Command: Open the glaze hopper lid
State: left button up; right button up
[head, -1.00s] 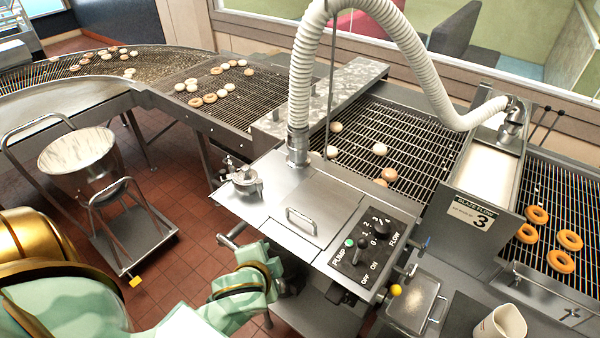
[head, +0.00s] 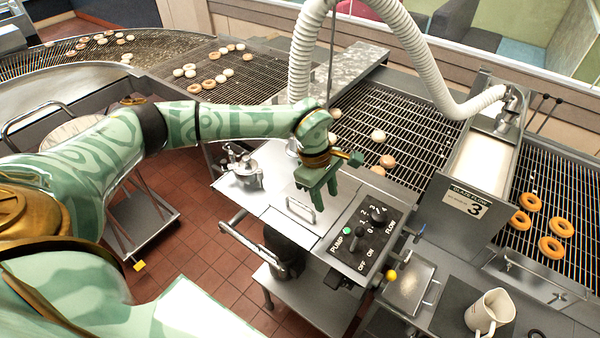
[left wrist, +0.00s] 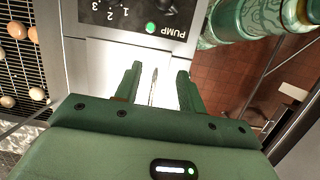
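The glaze hopper lid (head: 285,205) is a flat steel panel lying closed on the hopper, with a raised bar handle (head: 300,211). My left gripper (head: 318,202) points down over the lid close to the handle. It is open. In the left wrist view its two fingers (left wrist: 156,82) are spread apart, with the narrow handle (left wrist: 153,88) showing between them. I cannot tell how much height separates the fingertips from the handle. My left arm and gripper hide part of the lid's back area. My right gripper is not in view.
The pump control panel (head: 361,243) with knobs and a green light adjoins the lid on the right. A ribbed white hose (head: 430,65) arches above the machine. A steel clamp fitting (head: 244,170) stands left of the lid. A white pitcher (head: 489,312) stands at lower right.

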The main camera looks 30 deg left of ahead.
aim_at(300, 204)
pick_arm(q)
jog(key=w+a+r+y, duration=0.1)
jog(key=a+y, duration=0.2)
jog(key=a, duration=0.4)
jog(key=shift+n, duration=0.3)
notch_tip(300, 204, down, 10)
jog(key=b, duration=0.8)
jog(key=shift+a+r, duration=0.1)
jog(key=shift+a, duration=0.05)
jog(key=shift+f+b, duration=0.4)
jog(key=shift+f, duration=0.05)
jog(key=shift+r, duration=0.1)
grip_shut()
